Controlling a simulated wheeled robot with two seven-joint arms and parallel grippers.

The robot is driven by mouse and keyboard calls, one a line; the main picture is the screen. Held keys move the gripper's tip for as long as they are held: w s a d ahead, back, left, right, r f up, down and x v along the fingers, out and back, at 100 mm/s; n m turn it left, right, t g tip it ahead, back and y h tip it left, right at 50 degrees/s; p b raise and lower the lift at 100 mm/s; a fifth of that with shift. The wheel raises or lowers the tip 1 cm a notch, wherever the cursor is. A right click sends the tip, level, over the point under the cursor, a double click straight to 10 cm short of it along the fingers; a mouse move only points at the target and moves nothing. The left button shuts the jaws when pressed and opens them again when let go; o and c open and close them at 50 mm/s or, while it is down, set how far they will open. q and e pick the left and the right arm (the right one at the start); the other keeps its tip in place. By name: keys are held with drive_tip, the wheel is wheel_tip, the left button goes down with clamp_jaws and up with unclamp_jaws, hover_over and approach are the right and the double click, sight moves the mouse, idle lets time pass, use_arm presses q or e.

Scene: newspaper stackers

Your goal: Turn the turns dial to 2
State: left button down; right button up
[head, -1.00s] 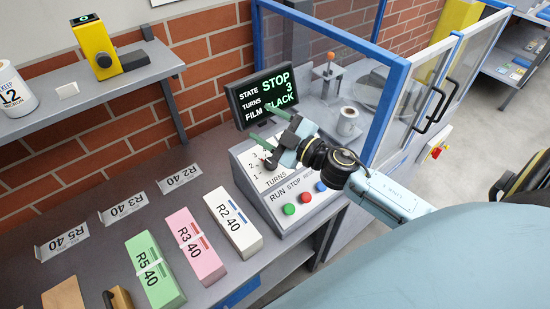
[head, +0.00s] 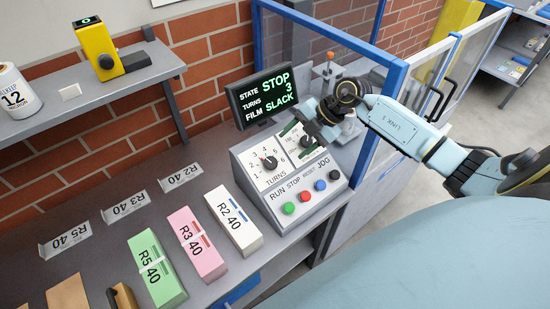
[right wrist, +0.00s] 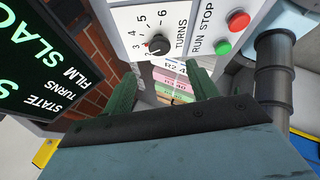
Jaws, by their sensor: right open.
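The turns dial (head: 268,162) is a small black knob with a red mark on the white TURNS plate, ringed by numbers; it also shows in the right wrist view (right wrist: 158,45). The display (head: 266,96) reads STATE STOP, TURNS 3, FILM SLACK. My right gripper (head: 305,132) is open and empty, above the right part of the panel, apart from the turns dial. In the right wrist view its green fingers (right wrist: 162,82) are spread, with the dial beyond them. My left gripper is not in view.
The grey control box (head: 245,165) has green, red, blue and black buttons along its front. A second dial plate (head: 310,155) lies partly under my gripper. White, pink and green boxes (head: 235,222) stand left of it. A blue-framed enclosure (head: 385,60) rises behind.

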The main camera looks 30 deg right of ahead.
sight(272, 162)
drive_tip(key=x, duration=0.9)
drive_tip(key=shift+w+a+f, duration=0.15)
drive_tip(key=shift+a, duration=0.05)
drive_tip(key=shift+c, duration=0.5)
drive_tip(key=c, duration=0.9)
drive_tip(key=shift+o, duration=0.2)
drive_tip(key=n+g, duration=0.1)
drive_tip(key=n, duration=0.2)
drive_tip(key=shift+w+h, duration=0.15)
drive_tip(key=shift+h, duration=0.25)
drive_tip(key=shift+a+n+g+h, duration=0.1)
drive_tip(key=shift+n+g+h, duration=0.3)
drive_tip(key=shift+n, duration=0.6)
drive_tip(key=shift+a+n+g+h, duration=0.1)
drive_tip(key=shift+n+g+h, duration=0.25)
drive_tip(key=shift+n, duration=0.65)
